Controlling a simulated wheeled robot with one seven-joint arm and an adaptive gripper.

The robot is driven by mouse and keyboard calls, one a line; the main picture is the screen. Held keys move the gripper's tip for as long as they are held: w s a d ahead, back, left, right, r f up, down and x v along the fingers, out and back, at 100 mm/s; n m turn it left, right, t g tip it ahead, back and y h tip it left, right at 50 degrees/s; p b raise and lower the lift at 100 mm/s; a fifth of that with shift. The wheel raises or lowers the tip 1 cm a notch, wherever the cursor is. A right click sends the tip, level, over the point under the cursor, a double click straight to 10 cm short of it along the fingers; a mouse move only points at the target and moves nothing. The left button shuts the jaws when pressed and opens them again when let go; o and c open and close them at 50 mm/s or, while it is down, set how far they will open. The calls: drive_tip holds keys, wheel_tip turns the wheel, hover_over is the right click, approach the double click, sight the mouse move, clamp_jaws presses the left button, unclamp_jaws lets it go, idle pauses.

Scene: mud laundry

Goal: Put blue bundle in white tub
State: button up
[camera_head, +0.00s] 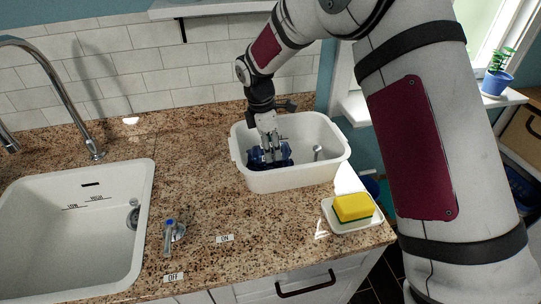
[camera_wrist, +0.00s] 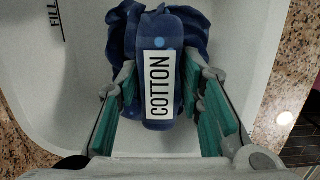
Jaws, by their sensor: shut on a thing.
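The blue bundle (camera_wrist: 184,28) is dark blue cloth with a white label reading COTTON. In the head view the bundle (camera_head: 283,162) is down inside the white tub (camera_head: 306,177), toward its left side. The tub stands on the granite counter, and its wall also shows in the wrist view (camera_wrist: 75,75). My gripper (camera_wrist: 160,95) reaches down into the tub with its green-padded fingers on either side of the bundle, shut on it. In the head view my gripper (camera_head: 268,152) partly hides the bundle. I cannot tell whether the bundle touches the tub floor.
A yellow sponge (camera_head: 352,207) lies on a white dish (camera_head: 350,225) right of the tub, near the counter edge. A white sink (camera_head: 65,235) with a tall faucet (camera_head: 70,95) is at left. A small blue-topped tap (camera_head: 169,235) stands at the front.

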drive_tip(key=shift+f, duration=1.6)
drive_tip(key=shift+f, duration=0.15)
drive_tip(key=o, duration=1.2)
